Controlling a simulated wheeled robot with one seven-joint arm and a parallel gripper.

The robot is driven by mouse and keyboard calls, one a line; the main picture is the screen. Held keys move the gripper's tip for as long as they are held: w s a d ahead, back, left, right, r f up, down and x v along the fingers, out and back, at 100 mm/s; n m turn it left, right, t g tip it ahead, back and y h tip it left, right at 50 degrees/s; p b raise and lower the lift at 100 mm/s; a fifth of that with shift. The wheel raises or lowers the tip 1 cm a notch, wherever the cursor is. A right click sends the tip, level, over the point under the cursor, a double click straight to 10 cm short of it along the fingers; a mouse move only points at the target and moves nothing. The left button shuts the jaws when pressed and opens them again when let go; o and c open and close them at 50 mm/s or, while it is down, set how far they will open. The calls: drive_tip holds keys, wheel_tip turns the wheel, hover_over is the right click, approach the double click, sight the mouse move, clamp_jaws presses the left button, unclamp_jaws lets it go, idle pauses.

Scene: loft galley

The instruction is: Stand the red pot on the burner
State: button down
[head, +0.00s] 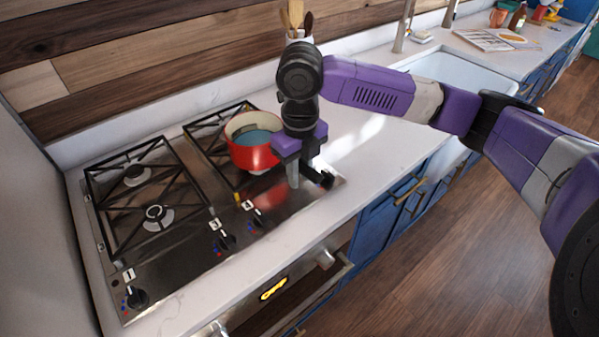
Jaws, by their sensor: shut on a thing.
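The red pot (249,157) has a pale rim and a blue-grey inside. It appears upright over the right-hand grate of the hob (180,240). I cannot tell whether its base touches the grate or is a little above it. My gripper (308,179) is at the pot's right side, pointing down, and is shut on the pot. The held part, perhaps a handle, is hidden by the gripper. The right-hand burner grate (203,134) shows only in part, since the pot covers some of it.
The left grate (148,195) with its two burners is bare. Several numbered knobs, such as the front-left one (137,298), line the hob's front edge. A wooden wall stands behind. A utensil holder (299,37) stands behind my arm, and a sink (462,75) lies farther right.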

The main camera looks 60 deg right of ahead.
drive_tip(key=shift+f, duration=0.15)
drive_tip(key=c, duration=1.2)
unclamp_jaws()
drive_tip(key=shift+o, duration=0.2)
drive_tip(key=shift+r+b, duration=0.6)
drive_tip(key=shift+r, duration=3.3)
